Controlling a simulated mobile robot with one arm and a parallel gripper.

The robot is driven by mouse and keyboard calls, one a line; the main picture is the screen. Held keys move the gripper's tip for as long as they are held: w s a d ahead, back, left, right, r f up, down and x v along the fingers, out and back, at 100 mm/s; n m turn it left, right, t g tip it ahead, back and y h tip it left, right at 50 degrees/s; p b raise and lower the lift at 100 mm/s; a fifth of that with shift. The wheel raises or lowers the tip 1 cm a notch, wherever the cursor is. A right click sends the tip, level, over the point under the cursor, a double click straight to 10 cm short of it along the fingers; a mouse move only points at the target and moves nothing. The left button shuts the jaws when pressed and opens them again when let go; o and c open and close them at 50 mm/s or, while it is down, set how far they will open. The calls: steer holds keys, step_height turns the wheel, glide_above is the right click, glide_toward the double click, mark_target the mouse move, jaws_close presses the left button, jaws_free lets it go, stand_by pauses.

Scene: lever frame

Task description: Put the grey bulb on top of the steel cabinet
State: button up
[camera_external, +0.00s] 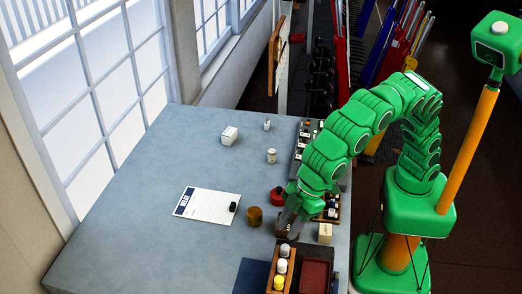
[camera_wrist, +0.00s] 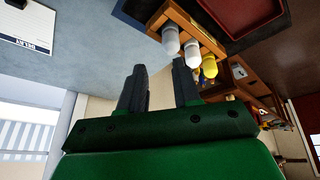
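A wooden rack (camera_external: 270,279) at the front of the table holds a grey bulb (camera_external: 284,250), a white bulb (camera_external: 282,265) and a yellow bulb (camera_external: 279,283) in a row. In the wrist view the rack (camera_wrist: 183,17) shows at the top, with the grey bulb (camera_wrist: 170,38) at the end opposite the yellow one (camera_wrist: 209,66). My gripper (camera_external: 288,229) is low over the table, just behind the rack. In the wrist view my gripper (camera_wrist: 159,66) has its fingers apart with nothing between them. I cannot pick out the steel cabinet with certainty.
A dark red tray (camera_external: 316,275) lies right of the rack. A red round item (camera_external: 277,196), a brown jar (camera_external: 255,216) and a cream box (camera_external: 325,232) stand close to my gripper. The table's left part is clear.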

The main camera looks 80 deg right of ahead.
mark_target(286, 244)
steer(key=shift+m+g, duration=0.3)
steer(key=shift+m, duration=0.2)
steer(key=shift+s+a+x, duration=0.1)
steer(key=shift+s+x, duration=0.1)
steer(key=shift+x, duration=0.9)
steer(key=shift+s+a+x, duration=0.1)
steer(key=shift+s+x, duration=0.1)
steer(key=shift+x, duration=0.9)
steer(key=shift+s+a+x, duration=0.1)
steer(key=shift+s+x, duration=0.1)
steer(key=shift+x, duration=0.9)
jaws_close()
